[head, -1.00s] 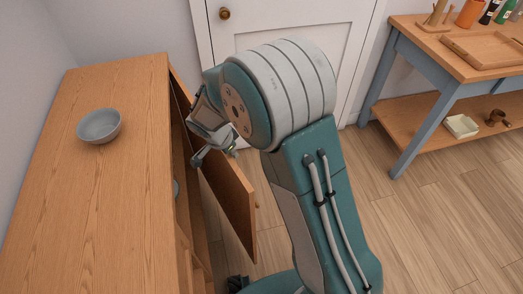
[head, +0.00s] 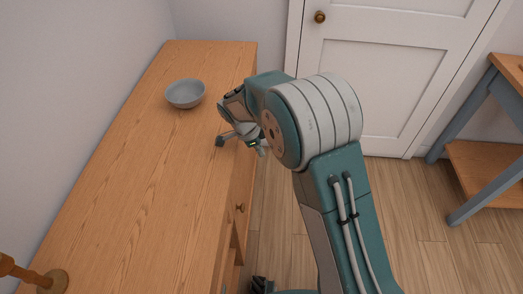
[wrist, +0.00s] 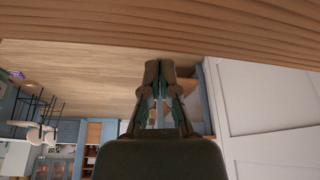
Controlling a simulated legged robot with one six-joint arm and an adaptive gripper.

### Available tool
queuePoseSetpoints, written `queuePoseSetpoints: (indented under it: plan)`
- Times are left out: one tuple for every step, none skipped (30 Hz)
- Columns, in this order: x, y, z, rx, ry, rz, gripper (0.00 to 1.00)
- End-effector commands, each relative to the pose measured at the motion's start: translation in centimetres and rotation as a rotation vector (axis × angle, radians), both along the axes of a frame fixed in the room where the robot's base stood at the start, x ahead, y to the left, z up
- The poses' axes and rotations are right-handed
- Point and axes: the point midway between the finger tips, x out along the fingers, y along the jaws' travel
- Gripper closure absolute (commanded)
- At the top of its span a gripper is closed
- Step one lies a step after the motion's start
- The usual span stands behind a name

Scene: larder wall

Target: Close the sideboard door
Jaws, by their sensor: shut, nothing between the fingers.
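The wooden sideboard (head: 135,190) runs along the left wall in the head view. A narrow strip of its front (head: 241,185) shows below the top's right edge, with a small round knob (head: 240,207). No door panel stands out from the front where I can see it; my arm hides the far part, so I cannot tell whether the door is fully shut. My gripper (head: 241,144) is at the top's front edge, shut and empty. In the wrist view my gripper (wrist: 158,70) points at the floor, with a wooden surface (wrist: 160,25) across the top of the picture.
A grey bowl (head: 185,93) stands on the sideboard top, left of my gripper. A turned wooden object (head: 45,277) is at the near left. A white room door (head: 395,65) is behind, and a blue-legged table (head: 480,185) stands at right. The floor between is clear.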

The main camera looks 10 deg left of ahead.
Motion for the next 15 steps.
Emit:
queuePoseSetpoints:
  plan:
    - [0.0,0.0,0.0,0.0,0.0,0.0,1.0]
    - [0.0,0.0,0.0,0.0,0.0,0.0,1.0]
    - [0.0,0.0,0.0,0.0,0.0,0.0,1.0]
    - [0.0,0.0,0.0,0.0,0.0,0.0,1.0]
    - [0.0,0.0,0.0,0.0,0.0,0.001,1.0]
    - [0.0,0.1,0.1,0.0,-0.001,0.001,1.0]
    - [0.0,0.1,0.3,0.0,-0.001,0.001,1.0]
    - [0.0,0.2,0.5,0.0,-0.001,0.002,1.0]
    - [0.0,0.4,0.9,0.001,-0.002,0.002,1.0]
    - [0.0,0.5,1.3,0.001,-0.003,0.002,1.0]
    - [-0.1,0.7,1.7,0.001,-0.004,0.003,1.0]
    - [-0.1,0.9,2.5,0.001,-0.004,0.003,1.0]
    - [-0.2,1.2,3.1,0.002,-0.005,0.003,1.0]
    - [-0.3,1.4,3.7,0.001,-0.004,0.003,1.0]
    - [-0.3,1.7,4.4,0.002,-0.004,0.002,1.0]
